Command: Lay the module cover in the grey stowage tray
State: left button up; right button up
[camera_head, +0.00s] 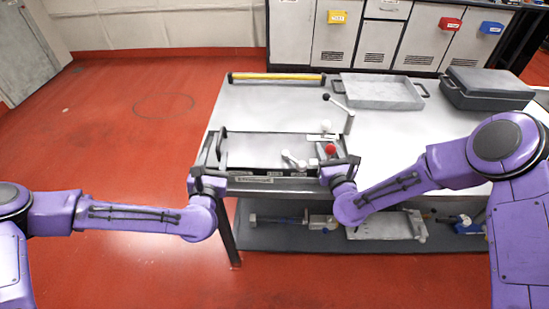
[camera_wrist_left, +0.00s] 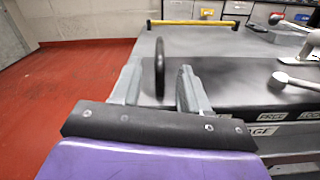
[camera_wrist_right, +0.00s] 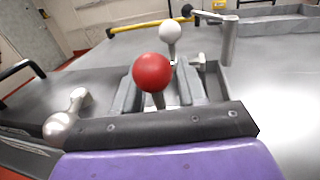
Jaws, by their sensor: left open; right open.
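The flat grey module (camera_head: 262,150) sits at the table's front left; I cannot clearly separate its cover from its body. A black upright handle (camera_wrist_left: 160,68) stands at its left end. My left gripper (camera_head: 208,165) is open, with the handle showing between its fingers in the left wrist view; contact is unclear. My right gripper (camera_head: 340,165) is open at the module's right end. A red ball knob (camera_wrist_right: 152,72) shows between its fingers in the right wrist view, not gripped. The grey stowage tray (camera_head: 345,93), with black end handles, looks empty at the back of the table.
A white ball knob (camera_wrist_right: 170,32) stands behind the red one. A silver lever (camera_head: 292,160) lies on the module, and a black-knobbed crank (camera_head: 345,112) stands behind. A yellow bar (camera_head: 277,77) lines the back edge. A grey case (camera_head: 487,83) is right of the tray.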

pick_arm(q)
jog(key=s, duration=0.3)
pick_arm(e)
jog(key=shift+s+f, duration=0.4)
jog(key=shift+f, duration=0.3)
jog(key=s, duration=0.2)
jog(key=s+d, duration=0.1)
jog(key=s, duration=0.1)
jog(key=s+r, duration=0.1)
jog(key=s, duration=0.1)
jog(key=shift+s+d, duration=0.25)
jog(key=shift+s, duration=0.1)
pick_arm(q)
jog(key=shift+f, duration=0.1)
pick_arm(e)
jog(key=shift+s+r, duration=0.1)
jog(key=shift+s, duration=0.15)
pick_arm(q)
jog(key=shift+w, duration=0.1)
